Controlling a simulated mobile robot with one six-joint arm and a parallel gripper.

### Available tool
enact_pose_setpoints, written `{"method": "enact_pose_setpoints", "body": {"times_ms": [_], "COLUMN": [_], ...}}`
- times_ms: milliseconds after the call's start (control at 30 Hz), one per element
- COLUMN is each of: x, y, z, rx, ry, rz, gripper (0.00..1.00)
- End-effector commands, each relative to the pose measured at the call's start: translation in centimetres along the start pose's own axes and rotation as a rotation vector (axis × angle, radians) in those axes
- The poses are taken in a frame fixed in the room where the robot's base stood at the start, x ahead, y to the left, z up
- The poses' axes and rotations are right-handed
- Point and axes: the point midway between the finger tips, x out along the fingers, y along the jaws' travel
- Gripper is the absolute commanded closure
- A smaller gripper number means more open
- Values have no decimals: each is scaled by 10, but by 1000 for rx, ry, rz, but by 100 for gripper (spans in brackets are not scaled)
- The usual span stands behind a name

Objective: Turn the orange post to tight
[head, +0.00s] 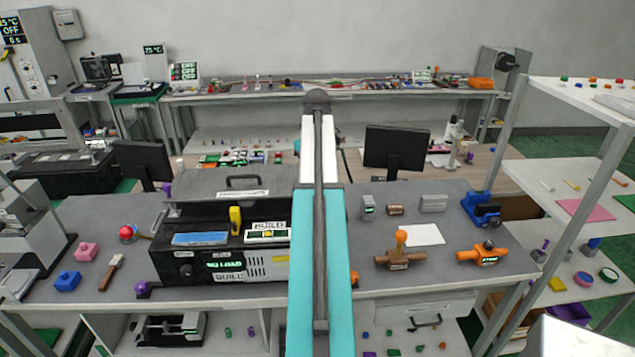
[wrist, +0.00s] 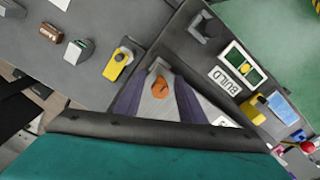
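An orange post (head: 401,241) stands upright on a brown-orange base on the bench in the head view, right of my arm. Right of it is another orange fixture (head: 486,254) with a dark knob and a green-lit label too small to read. A small orange piece (head: 355,281) shows at the right edge of my arm. In the wrist view, an orange piece (wrist: 160,87) shows between the dark fingers of my gripper (wrist: 162,76). The fingers are apart; I cannot tell whether they touch it, nor which orange fixture it is. In the head view my arm hides the gripper.
A machine with BUILD signs (head: 218,265) stands left of my arm, with a yellow handle (head: 235,220). A blue fixture (head: 482,210) is at the back right of the bench (head: 440,284). A white shelf rack (head: 560,150) bounds the right. A white sheet (head: 424,235) lies behind the post.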

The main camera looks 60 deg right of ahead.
Motion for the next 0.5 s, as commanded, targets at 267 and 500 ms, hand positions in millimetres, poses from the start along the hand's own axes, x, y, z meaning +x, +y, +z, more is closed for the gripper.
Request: {"method": "enact_pose_setpoints", "body": {"times_ms": [267, 500], "x": [-12, -38], "y": [0, 1], "z": [-1, -2], "rx": [-1, 0], "ry": [2, 2], "rz": [0, 1], "gripper": [64, 64]}}
